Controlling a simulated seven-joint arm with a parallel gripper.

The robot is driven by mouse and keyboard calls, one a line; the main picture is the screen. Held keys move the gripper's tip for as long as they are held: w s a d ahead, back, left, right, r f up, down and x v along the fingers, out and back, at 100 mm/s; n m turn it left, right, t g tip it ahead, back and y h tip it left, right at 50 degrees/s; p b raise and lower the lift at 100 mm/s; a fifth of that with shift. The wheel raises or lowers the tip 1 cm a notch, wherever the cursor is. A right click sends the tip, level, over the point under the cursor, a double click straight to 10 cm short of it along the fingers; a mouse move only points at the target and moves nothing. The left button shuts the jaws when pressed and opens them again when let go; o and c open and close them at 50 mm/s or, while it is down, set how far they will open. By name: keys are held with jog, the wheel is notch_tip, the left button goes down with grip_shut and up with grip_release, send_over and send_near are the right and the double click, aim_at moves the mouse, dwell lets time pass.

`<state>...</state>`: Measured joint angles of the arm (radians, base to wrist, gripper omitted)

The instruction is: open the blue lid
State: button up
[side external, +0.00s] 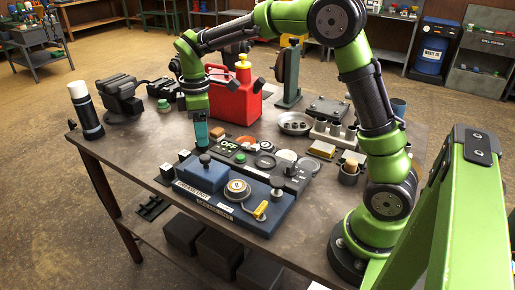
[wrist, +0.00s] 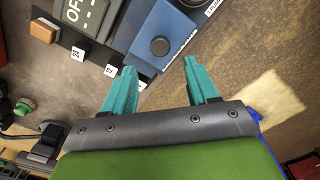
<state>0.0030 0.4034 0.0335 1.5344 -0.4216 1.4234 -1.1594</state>
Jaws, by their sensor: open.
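The blue lid (side external: 204,174) is a box-shaped cover with a dark round knob (side external: 204,158) on top. It sits shut at the left end of a dark blue base labelled "GREASE UNIT". In the wrist view the blue lid (wrist: 155,25) is at the top centre, with its knob (wrist: 160,46) facing the camera. My gripper (side external: 201,146) points down just above and behind the knob in the side view. In the wrist view my gripper (wrist: 162,80) has its teal fingers apart, with nothing between them. The knob lies beyond the fingertips, and I see no contact.
A black panel marked "OFF" (side external: 228,146) lies close behind the lid. A red jerrycan (side external: 236,98) stands behind my gripper. A round gauge (side external: 237,190) and a yellow handle (side external: 260,209) are right of the lid. The bench's front left (side external: 125,165) is clear.

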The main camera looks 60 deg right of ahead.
notch_tip(320, 180, up, 10)
jog(key=shift+f, duration=0.2)
jog(key=s+a+f+m+t+y, duration=0.1)
jog(key=s+m+t, duration=0.2)
jog(key=s+m, duration=0.3)
jog(key=s+a+f+m+t+y, duration=0.1)
jog(key=s+m+t, duration=0.3)
jog(key=s, duration=1.1)
jog(key=shift+a+f+m, duration=0.15)
jog(key=shift+f+m, duration=0.15)
jog(key=shift+m, duration=1.2)
